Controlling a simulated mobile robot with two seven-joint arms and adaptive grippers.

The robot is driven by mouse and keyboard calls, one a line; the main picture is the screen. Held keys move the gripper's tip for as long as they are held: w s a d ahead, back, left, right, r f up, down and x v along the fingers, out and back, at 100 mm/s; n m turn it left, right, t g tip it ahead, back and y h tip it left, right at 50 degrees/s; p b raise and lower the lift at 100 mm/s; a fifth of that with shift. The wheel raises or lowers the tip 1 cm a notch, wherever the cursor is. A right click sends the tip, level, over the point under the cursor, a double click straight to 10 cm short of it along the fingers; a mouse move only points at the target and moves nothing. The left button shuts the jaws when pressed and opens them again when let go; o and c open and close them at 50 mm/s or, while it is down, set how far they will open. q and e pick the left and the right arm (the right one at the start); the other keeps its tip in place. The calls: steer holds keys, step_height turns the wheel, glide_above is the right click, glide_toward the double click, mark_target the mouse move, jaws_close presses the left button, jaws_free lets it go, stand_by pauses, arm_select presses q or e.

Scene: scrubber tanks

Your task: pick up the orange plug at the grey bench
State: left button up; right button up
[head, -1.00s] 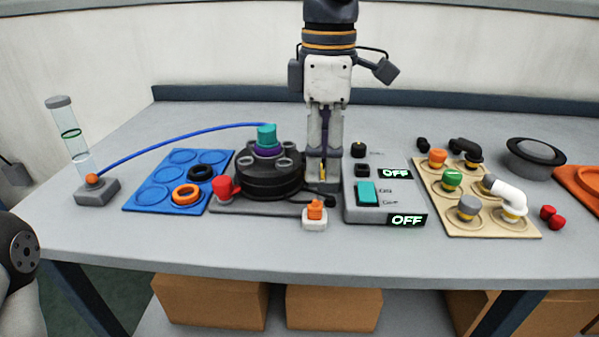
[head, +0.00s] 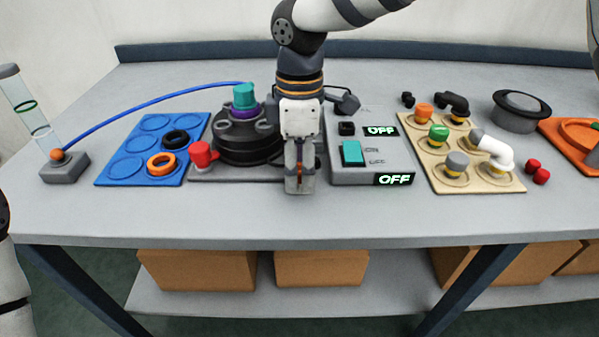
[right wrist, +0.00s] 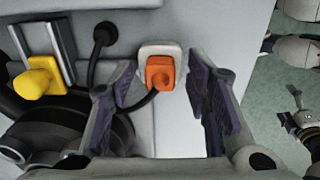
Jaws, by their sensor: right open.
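The orange plug (right wrist: 160,73) sits on a small white base (right wrist: 160,50) in the right wrist view. In the head view my right gripper hides nearly all of it. My right gripper (head: 300,186) is over the plug's spot near the front of the grey bench (head: 240,212). In the right wrist view its open fingers (right wrist: 165,92) stand on either side of the plug, with a gap on both sides. It holds nothing. My left gripper is out of view.
A black round unit with a teal top (head: 245,97) and a red knob (head: 202,154) stand left of my gripper. A grey switch box (head: 345,174) is close on the right. A yellow part (right wrist: 40,78) and black cable show in the wrist view. The bench front is clear.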

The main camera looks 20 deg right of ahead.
mark_target(299, 167)
jaws_close()
steer(key=shift+r, duration=0.1)
steer(key=shift+r, duration=0.2)
step_height(299, 167, up, 3)
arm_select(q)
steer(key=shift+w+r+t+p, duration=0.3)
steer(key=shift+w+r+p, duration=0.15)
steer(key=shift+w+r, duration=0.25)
arm_select(e)
steer(key=s+a+r, duration=0.3)
steer(key=s+r, duration=0.6)
steer(key=s, duration=0.4)
steer(key=shift+s+a+r, duration=0.2)
steer(key=shift+s+r, duration=0.1)
